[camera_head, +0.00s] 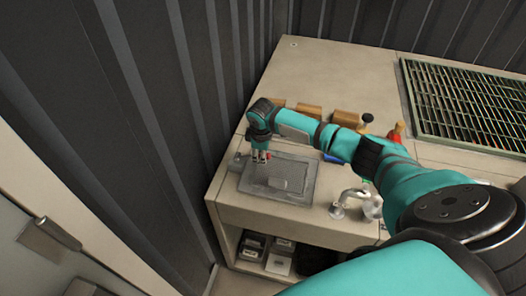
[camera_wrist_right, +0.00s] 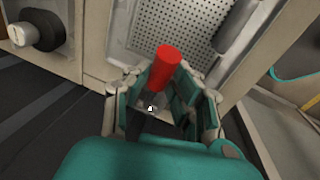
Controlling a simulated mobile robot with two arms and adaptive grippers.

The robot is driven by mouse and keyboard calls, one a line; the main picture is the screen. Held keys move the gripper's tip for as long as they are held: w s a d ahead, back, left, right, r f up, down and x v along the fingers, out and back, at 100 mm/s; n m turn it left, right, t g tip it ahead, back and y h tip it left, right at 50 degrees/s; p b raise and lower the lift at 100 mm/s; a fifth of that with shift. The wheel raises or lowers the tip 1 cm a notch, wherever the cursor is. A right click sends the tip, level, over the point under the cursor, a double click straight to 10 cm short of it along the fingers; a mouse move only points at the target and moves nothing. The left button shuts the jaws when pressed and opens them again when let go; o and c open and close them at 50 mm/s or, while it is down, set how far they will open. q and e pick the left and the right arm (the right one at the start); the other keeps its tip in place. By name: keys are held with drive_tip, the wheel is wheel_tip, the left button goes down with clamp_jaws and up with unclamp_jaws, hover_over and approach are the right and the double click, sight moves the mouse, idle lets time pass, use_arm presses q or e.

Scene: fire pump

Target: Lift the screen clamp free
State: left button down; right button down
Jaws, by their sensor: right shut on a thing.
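My right gripper (camera_head: 260,156) reaches down over the left part of a grey flat panel (camera_head: 293,178) on the bench. A small red part shows between its fingers in the head view. In the right wrist view the fingers (camera_wrist_right: 163,90) are closed around a red cylinder (camera_wrist_right: 166,66), which I take to be the screen clamp's handle. A grey metal piece (camera_wrist_right: 150,106) shows below the red part, between the fingers; the rest of the clamp is hidden. A perforated plate (camera_wrist_right: 180,28) lies beyond it. My left gripper is not in view.
A pale bench (camera_head: 335,72) carries a green-framed grating (camera_head: 460,100) at the right. Wooden-coloured blocks (camera_head: 345,118) stand behind my arm, and a metal pipe fitting (camera_head: 357,203) is right of the panel. A dark corrugated wall (camera_head: 170,100) rises close on the left.

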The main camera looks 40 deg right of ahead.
drive_tip(key=shift+w+a+r+g+h+p, duration=0.15)
drive_tip(key=shift+w+a+r+g+h, duration=0.2)
drive_tip(key=shift+r+g+h, duration=0.25)
drive_tip(key=shift+w+a+r+g+h+p, duration=0.15)
drive_tip(key=shift+w+a+r+g+h, duration=0.15)
drive_tip(key=shift+r+g+h, duration=0.35)
drive_tip(key=shift+f, duration=0.1)
drive_tip(key=c, duration=1.1)
unclamp_jaws()
drive_tip(key=v, duration=1.2)
drive_tip(key=shift+w+d, duration=0.1)
drive_tip(key=shift+d, duration=0.1)
